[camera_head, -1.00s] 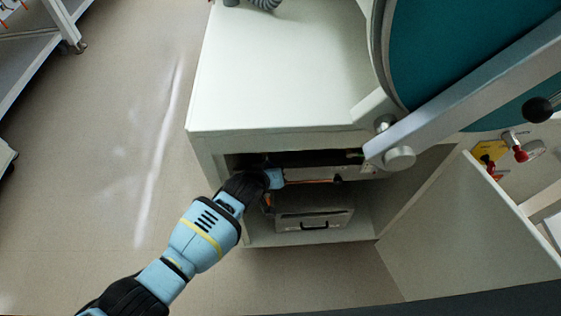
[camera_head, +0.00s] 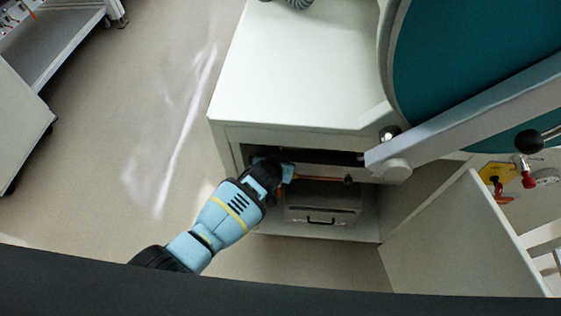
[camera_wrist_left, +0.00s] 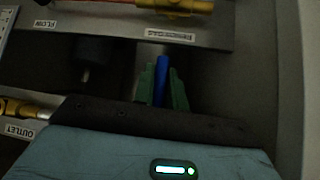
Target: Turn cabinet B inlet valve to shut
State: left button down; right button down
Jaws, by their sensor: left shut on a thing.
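In the left wrist view, a blue handle (camera_wrist_left: 162,75) stands between the green fingers of my left gripper (camera_wrist_left: 160,88), which is shut on it. The handle's own label and its valve body are hidden or too dark to make out. An OUTLET label (camera_wrist_left: 20,132) with a brass fitting (camera_wrist_left: 22,108) is at lower left. In the head view, my left arm reaches into the open lower bay of the white cabinet (camera_head: 290,70). Its gripper (camera_head: 287,173) is at the bay's left side, with fingertips hidden. My right gripper is not in view.
A drawer-like box (camera_head: 322,205) with a black handle sits low in the bay. An open white door (camera_head: 455,245) stands to the right. A grey bar (camera_head: 470,115) crosses above right, before a teal round panel (camera_head: 460,60).

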pick_arm(q)
jog(key=shift+a, duration=0.1)
jog(key=c, duration=1.4)
grip_release()
jog(key=shift+c, duration=0.2)
jog(key=shift+s+r+p, duration=0.3)
jog(key=shift+r+p, duration=0.05)
jog(key=shift+r, duration=0.1)
jog(key=p+v, duration=0.2)
jog(key=v, duration=0.4)
jog(key=shift+s+r+p, duration=0.25)
jog(key=shift+s+p, duration=0.05)
jog(key=shift+p, duration=0.05)
jog(key=shift+a, duration=0.1)
